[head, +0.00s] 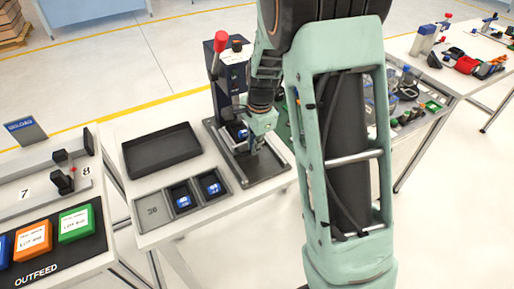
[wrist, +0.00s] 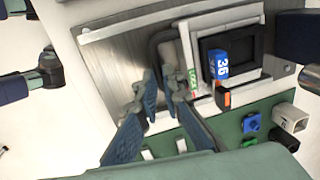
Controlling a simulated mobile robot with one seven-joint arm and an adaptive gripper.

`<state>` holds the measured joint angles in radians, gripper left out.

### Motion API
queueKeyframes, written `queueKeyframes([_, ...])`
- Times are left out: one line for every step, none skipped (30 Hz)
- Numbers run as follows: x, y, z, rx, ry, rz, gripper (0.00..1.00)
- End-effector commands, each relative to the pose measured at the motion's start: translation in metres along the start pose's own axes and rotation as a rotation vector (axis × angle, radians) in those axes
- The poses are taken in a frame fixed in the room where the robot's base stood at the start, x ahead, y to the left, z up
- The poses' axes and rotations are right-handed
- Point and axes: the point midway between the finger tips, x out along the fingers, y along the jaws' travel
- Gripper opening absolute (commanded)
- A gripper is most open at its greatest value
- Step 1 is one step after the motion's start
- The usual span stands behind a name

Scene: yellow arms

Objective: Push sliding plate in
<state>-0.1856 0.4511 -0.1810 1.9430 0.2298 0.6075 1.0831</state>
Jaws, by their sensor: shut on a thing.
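The sliding plate (wrist: 192,58) is light grey and lies on the metal base of a press fixture. It carries a black square nest (wrist: 242,48) with a blue part marked 36 (wrist: 219,66) at the nest's edge. A bent black handle (wrist: 155,42) stands beside the plate. My gripper (wrist: 160,82) has its two blue fingers closed in on the handle's end; the exact contact is partly hidden. In the head view my gripper (head: 258,142) points down over the base (head: 262,174), and my arm hides much of the fixture's right side.
The dark press column (head: 229,75) with a red knob (head: 221,41) rises behind my gripper. A black tray (head: 161,150) and a grey bin row with blue parts (head: 183,198) stand to the left. A green board (wrist: 262,128) with small fittings lies close by.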

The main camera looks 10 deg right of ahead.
Motion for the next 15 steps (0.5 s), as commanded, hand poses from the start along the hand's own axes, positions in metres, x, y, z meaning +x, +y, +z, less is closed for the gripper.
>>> queueKeyframes([-0.0012,-0.0048,-0.0005,0.000,0.003,-0.013,0.00])
queueKeyframes([-0.0012,-0.0050,-0.0005,0.000,0.003,-0.013,0.00])
queueKeyframes([-0.0013,-0.0053,-0.0005,0.000,0.003,-0.014,0.00])
queueKeyframes([-0.0013,-0.0055,-0.0005,0.000,0.004,-0.015,0.00])
queueKeyframes([-0.0014,-0.0057,-0.0005,0.000,0.004,-0.015,0.00])
queueKeyframes([-0.0014,-0.0058,-0.0005,0.000,0.004,-0.016,0.12])
queueKeyframes([-0.0014,-0.0058,-0.0005,0.000,0.004,-0.016,0.15])
queueKeyframes([-0.0013,-0.0057,-0.0005,0.000,0.004,-0.016,0.18])
queueKeyframes([-0.0012,-0.0054,-0.0005,0.000,0.004,-0.015,0.23])
queueKeyframes([-0.0011,-0.0051,-0.0005,0.000,0.004,-0.014,0.26])
queueKeyframes([-0.0010,-0.0048,-0.0004,0.000,0.003,-0.013,0.26])
queueKeyframes([-0.0010,-0.0045,-0.0004,0.000,0.003,-0.013,0.26])
queueKeyframes([-0.0009,-0.0043,-0.0004,0.000,0.003,-0.012,0.26])
queueKeyframes([-0.0009,-0.0041,-0.0003,0.000,0.003,-0.012,0.26])
queueKeyframes([-0.0009,-0.0039,-0.0003,0.000,0.003,-0.011,0.26])
